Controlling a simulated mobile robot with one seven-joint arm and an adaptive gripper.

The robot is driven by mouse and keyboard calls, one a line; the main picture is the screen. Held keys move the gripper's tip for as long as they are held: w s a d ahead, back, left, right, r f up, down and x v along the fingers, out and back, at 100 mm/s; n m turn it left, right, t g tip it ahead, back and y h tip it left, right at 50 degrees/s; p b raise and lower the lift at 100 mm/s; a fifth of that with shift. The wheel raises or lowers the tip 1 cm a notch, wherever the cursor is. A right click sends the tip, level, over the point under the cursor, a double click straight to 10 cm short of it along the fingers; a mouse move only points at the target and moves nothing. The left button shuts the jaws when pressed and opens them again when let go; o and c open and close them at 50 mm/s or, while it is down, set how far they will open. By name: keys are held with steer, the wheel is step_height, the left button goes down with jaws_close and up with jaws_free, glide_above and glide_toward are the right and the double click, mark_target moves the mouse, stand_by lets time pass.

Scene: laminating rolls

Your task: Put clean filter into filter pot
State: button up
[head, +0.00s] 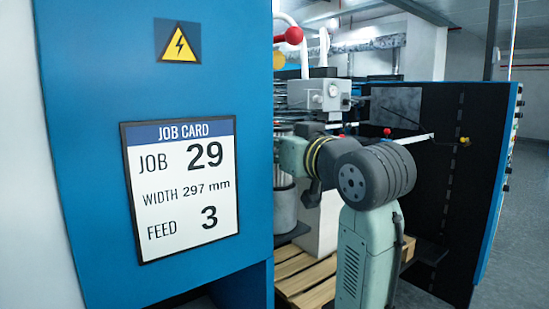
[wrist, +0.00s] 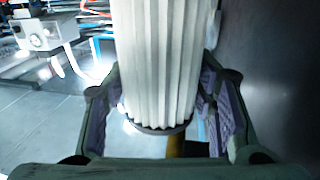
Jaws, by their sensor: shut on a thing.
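A white pleated filter (wrist: 155,60) with a dark end ring stands between the fingers of my gripper (wrist: 158,85) in the wrist view. The purple-grey finger pads press on both sides of the filter, and my gripper is shut on it. The filter's far end runs out of the picture at the top. In the head view my arm reaches left behind the blue cabinet, and I cannot make out the filter there. A grey metal cylinder (head: 285,208) shows below my arm; I cannot tell if it is the filter pot. Its opening is not clearly visible.
A blue cabinet (head: 75,100) with a job card (head: 180,188) blocks the left of the head view. A grey box unit (head: 325,95) stands behind my arm. A wooden pallet (head: 305,280) lies below. A dark panel (head: 445,190) stands at right.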

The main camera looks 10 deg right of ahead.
mark_target(283, 180)
step_height(283, 180, down, 3)
steer(key=shift+r+p, duration=0.1)
steer(key=shift+p, duration=0.35)
steer(key=shift+s+a+f+p, duration=0.15)
steer(key=shift+a+f+p, duration=0.15)
steer(key=shift+f, duration=0.1)
steer(key=shift+d, duration=0.1)
steer(key=shift+f+b, duration=0.5)
steer(key=shift+f, duration=0.15)
steer(key=o, duration=0.9)
steer(key=shift+c, duration=0.2)
steer(key=shift+r, duration=0.1)
